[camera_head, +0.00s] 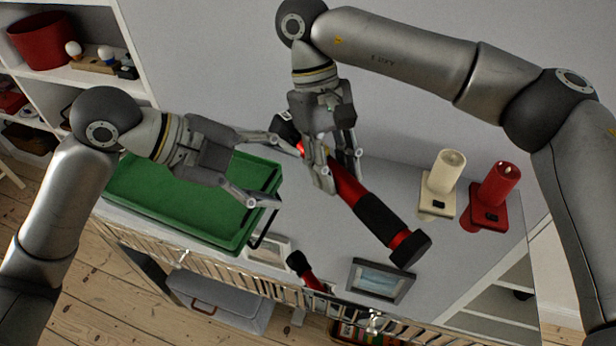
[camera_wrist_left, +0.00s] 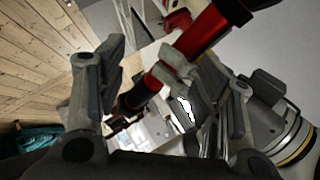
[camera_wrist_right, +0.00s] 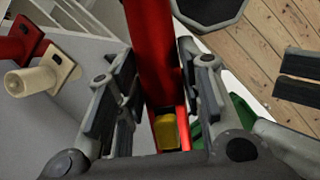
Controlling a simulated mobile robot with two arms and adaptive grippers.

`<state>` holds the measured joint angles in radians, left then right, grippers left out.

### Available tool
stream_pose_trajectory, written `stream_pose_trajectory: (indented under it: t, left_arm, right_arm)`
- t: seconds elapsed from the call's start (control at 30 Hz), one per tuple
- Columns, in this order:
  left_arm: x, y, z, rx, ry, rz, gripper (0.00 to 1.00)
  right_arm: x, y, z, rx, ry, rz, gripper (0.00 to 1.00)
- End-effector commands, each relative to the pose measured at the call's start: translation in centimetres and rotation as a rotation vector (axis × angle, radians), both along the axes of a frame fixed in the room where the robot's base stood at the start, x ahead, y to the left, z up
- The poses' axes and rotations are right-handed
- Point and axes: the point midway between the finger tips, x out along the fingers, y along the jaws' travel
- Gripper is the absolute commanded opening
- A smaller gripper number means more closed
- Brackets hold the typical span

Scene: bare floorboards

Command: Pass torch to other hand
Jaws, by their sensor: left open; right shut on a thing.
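The torch (camera_head: 345,185) is red with black grip bands and lies slantwise above the grey top, its wide black end at the lower right. My right gripper (camera_head: 340,172) is shut on its red body. In the right wrist view the torch (camera_wrist_right: 152,45) runs between the fingers, with a yellow patch near the palm. My left gripper (camera_head: 280,175) is open and empty, left of the torch, its fingers towards the torch's upper-left part. In the left wrist view the torch (camera_wrist_left: 205,30) crosses beyond the open fingers; whether they touch it, I cannot tell.
A green tray (camera_head: 160,222) lies under my left gripper. A cream candle (camera_head: 443,172) and a red candle (camera_head: 497,182) stand on holders at the right. A picture frame (camera_head: 380,281) and a smaller red-and-black object (camera_head: 312,277) are near the front. A red pot (camera_head: 40,42) is on the left shelf.

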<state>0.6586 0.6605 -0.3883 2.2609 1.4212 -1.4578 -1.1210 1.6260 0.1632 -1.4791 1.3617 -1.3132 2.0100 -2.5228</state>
Motion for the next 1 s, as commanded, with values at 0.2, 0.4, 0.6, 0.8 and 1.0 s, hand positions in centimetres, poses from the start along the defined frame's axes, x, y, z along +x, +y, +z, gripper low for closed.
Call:
stream_pose_trajectory:
  t: [0.2, 0.4, 0.6, 0.8, 1.0]
  left_arm:
    - [-4.4, -4.7, 4.7, -0.021, -0.045, -0.195, 0.61]
    - [-5.5, -5.8, 4.6, 0.059, -0.170, -0.342, 0.61]
    - [-5.6, -7.0, 3.6, 0.072, -0.187, -0.367, 0.61]
    - [-5.4, -9.8, 1.3, 0.068, -0.184, -0.366, 0.61]
    - [-5.1, -12.6, -1.2, 0.070, -0.185, -0.363, 0.61]
  right_arm:
    - [0.0, 0.0, 0.0, 0.000, 0.000, 0.000, 0.03]
    - [0.0, 0.0, 0.0, 0.000, 0.000, 0.000, 0.03]
    - [0.0, 0.0, 0.0, 0.000, 0.000, 0.000, 0.03]
    - [0.0, 0.0, 0.0, 0.000, 0.000, 0.000, 0.03]
    - [0.0, 0.0, 0.1, 0.000, 0.000, 0.000, 0.03]
